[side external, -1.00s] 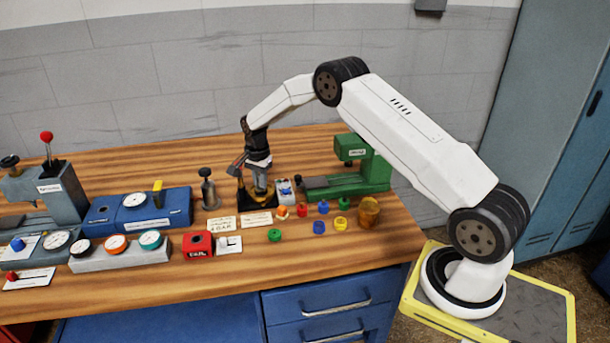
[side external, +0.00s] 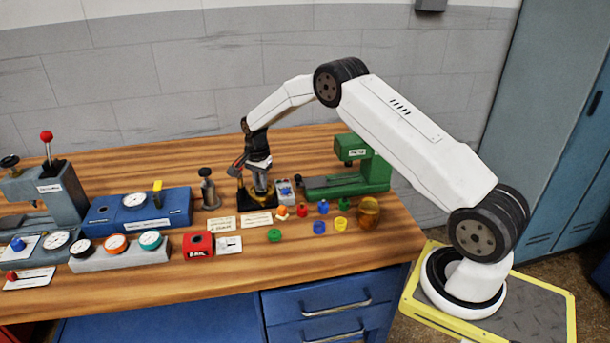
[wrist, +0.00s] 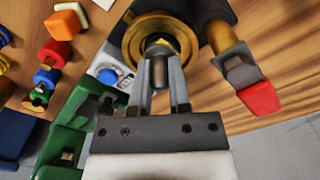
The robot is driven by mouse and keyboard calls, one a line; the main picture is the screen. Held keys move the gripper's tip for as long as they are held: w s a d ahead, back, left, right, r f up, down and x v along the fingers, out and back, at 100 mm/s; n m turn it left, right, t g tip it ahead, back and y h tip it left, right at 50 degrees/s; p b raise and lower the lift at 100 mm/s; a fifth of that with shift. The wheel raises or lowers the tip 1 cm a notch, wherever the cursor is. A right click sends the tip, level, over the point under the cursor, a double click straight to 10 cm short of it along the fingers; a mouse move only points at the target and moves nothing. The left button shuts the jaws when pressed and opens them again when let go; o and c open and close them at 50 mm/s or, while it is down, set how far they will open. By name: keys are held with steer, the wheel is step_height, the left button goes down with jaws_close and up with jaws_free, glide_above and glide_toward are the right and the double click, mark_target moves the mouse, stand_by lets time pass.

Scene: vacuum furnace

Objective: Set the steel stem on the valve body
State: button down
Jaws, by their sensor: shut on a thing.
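The valve body (wrist: 133,45) is a round brass flange with a dark bore, seen from above in the wrist view. In the side view the valve body (side external: 247,190) stands on a black base, partly hidden by my gripper. My gripper (wrist: 165,108) is shut on the steel stem (wrist: 160,72), a short grey rod between the fingers. The stem's far end lines up with the middle of the brass flange in the wrist view. I cannot tell whether it touches the body. My gripper (side external: 259,175) points down over the body in the side view.
A red-tipped brass lever (wrist: 240,70) juts out beside the body. A blue-knobbed grey block (side external: 285,190) and a green press (side external: 360,170) stand close on the right. Small coloured parts (side external: 319,227) lie in front. A dark metal plunger (side external: 209,188) stands to the left.

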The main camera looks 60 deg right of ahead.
steer(key=shift+f, duration=0.1)
steer(key=shift+c, duration=0.5)
jaws_free()
steer(key=shift+r, duration=3.8)
